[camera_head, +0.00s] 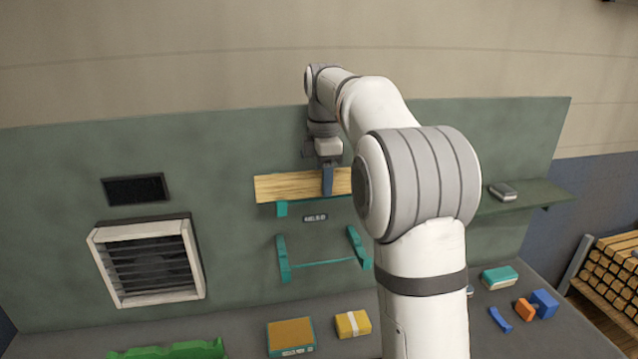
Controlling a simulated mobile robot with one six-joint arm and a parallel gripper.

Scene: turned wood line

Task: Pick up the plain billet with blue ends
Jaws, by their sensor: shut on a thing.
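My gripper (327,162) points down at the wooden shelf board (285,187) on the back wall. It is shut on a narrow, upright blue piece (328,181), which looks like a blue end of the billet. The rest of the billet is hidden, so its plain sides do not show. The blue piece overlaps the board in the picture; I cannot tell whether it touches it. My arm hides the board's right end.
Below the shelf is a teal bracket frame (284,262). A vent (148,262) is at left. The bench holds a tan-topped box (291,336), a yellow block (352,323), a green piece (170,349), a teal block (500,277) and blue and orange pieces (524,309).

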